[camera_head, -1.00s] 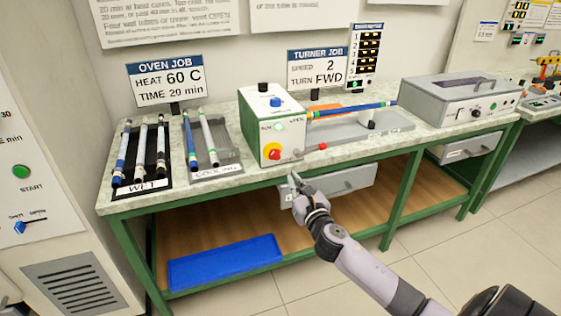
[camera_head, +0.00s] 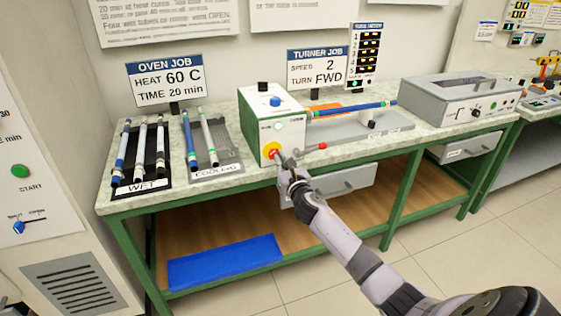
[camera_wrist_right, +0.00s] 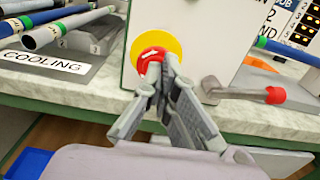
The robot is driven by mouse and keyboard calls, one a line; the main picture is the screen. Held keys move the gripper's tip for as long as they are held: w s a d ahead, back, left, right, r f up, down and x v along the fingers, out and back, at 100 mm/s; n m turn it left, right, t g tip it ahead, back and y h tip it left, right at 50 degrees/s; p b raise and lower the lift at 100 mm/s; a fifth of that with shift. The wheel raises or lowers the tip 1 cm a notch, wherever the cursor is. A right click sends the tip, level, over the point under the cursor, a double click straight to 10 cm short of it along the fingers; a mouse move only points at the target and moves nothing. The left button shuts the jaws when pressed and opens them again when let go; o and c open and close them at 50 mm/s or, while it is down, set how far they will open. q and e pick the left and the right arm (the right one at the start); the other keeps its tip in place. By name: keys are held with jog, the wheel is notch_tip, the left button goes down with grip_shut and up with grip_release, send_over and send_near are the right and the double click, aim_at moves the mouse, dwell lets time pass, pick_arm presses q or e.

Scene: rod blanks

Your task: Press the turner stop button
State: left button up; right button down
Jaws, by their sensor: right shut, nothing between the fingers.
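My right gripper (camera_head: 280,156) is shut and empty. In the right wrist view its closed fingertips (camera_wrist_right: 157,68) are at the lower part of the red button and hide some of it. They appear to touch it; whether the button is pushed in I cannot tell. My left gripper is out of view.
A red-tipped lever (camera_wrist_right: 245,93) juts out just right of the fingers. The COOLING rack (camera_head: 214,150) and WET rack (camera_head: 142,160) with rods stand to the left. A drawer (camera_head: 343,181) hangs under the bench top. A blue rod (camera_head: 345,109) lies along the turner.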

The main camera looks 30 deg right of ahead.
jog(key=shift+w, duration=0.1)
jog(key=shift+w+d+r+b, duration=0.35)
jog(key=shift+w+r, duration=0.1)
jog(key=shift+r, duration=0.1)
jog(key=f+v, duration=0.1)
jog(key=v, duration=0.7)
jog(key=shift+a, duration=0.2)
jog(key=shift+s+f, duration=0.1)
jog(key=shift+s, duration=0.05)
dwell(0.4)
